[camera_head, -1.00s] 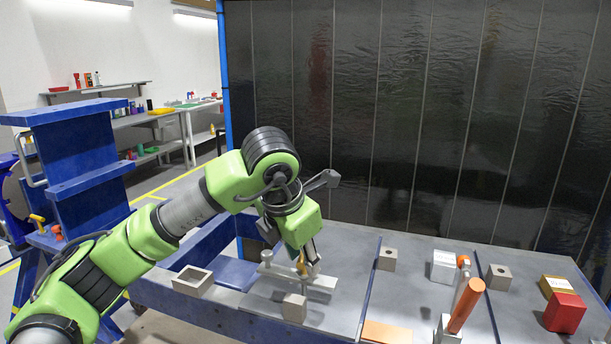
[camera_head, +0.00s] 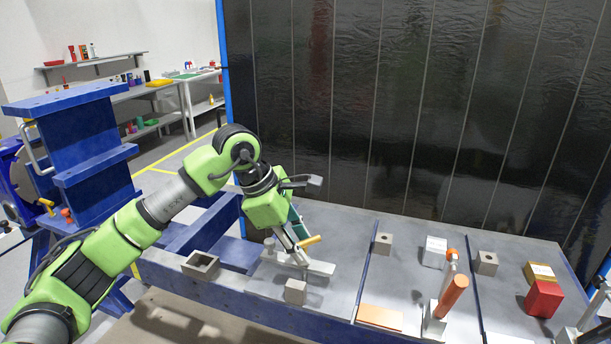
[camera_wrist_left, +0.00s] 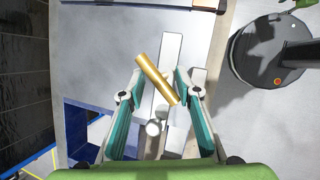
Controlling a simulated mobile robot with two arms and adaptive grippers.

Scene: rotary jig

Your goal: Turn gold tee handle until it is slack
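A gold tee handle (camera_head: 310,241) shows as a short gold bar above the pale grey clamp bars (camera_head: 318,268) on the table. In the left wrist view the gold bar (camera_wrist_left: 157,80) lies slantwise between the two fingers. My left gripper (camera_head: 297,243) is at the handle, and it also shows in the left wrist view (camera_wrist_left: 158,82). Its fingers stand apart; the bar's lower end is close to the right finger, and I cannot tell whether they touch. The handle's stem is mostly hidden. My right gripper is not in view.
A hollow grey block (camera_head: 201,264) and a small grey block (camera_head: 296,291) are near the table's front edge. To the right stand an orange-handled fixture (camera_head: 452,297), an orange plate (camera_head: 380,318) and a red block (camera_head: 543,299). A blue frame (camera_head: 75,150) stands at left.

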